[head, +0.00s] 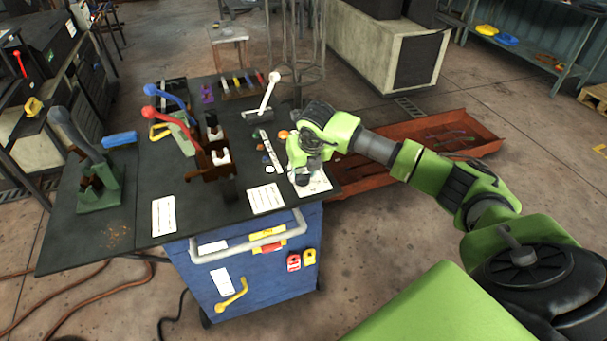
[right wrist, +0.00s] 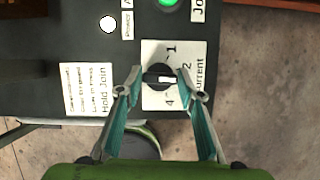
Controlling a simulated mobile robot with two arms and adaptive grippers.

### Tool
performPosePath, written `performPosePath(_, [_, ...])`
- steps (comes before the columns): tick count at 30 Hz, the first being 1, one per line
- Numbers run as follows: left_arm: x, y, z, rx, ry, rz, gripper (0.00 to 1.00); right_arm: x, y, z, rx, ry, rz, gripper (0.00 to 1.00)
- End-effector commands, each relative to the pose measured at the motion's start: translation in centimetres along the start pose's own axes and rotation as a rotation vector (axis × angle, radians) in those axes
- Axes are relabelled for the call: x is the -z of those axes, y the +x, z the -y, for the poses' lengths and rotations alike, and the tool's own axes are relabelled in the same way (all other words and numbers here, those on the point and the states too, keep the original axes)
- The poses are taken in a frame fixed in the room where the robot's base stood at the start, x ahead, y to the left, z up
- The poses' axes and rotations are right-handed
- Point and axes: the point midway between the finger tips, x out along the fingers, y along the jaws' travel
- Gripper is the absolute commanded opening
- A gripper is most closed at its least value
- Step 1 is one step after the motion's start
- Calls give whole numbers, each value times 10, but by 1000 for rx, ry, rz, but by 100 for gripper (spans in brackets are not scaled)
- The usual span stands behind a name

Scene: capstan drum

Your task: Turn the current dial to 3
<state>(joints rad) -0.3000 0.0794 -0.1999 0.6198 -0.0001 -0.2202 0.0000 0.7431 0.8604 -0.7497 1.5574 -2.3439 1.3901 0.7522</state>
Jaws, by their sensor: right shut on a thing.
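The current dial (right wrist: 158,80) is a dark round knob with a white mark, on a white label plate (right wrist: 152,101) in the right wrist view. The digits 1, 2 and 4 and the word "Current" can be read; the 3 is not visible. The white mark points to the right in that view, roughly between the 2 and the 4. My right gripper (right wrist: 159,76) is shut on the dial, one finger on each side. In the head view my right gripper (head: 307,180) is at the worktop's front right corner and hides the dial. My left gripper is not in view.
The dark worktop (head: 229,212) on a blue cabinet (head: 245,287) carries levers, including a white-knobbed one (head: 267,97) and a red-knobbed one (head: 172,128). A green light (right wrist: 168,2) and a white button (right wrist: 108,24) lie near the dial. An orange tray (head: 440,128) stands behind my right arm.

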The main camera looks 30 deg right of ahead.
Motion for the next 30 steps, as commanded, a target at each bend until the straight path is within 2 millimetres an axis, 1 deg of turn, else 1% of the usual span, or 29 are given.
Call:
performPosePath(1, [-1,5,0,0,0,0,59,-1,1,-2,12,34,5,13])
performPosePath(3, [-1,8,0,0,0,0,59,-2,1,-2,33,85,5,13])
performPosePath(13, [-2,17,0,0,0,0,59,-2,0,-2,102,257,4,13])
performPosePath(20, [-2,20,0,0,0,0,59,-2,-1,-2,124,306,4,13])
performPosePath(30, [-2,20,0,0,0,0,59,-2,-1,-2,128,315,4,13])
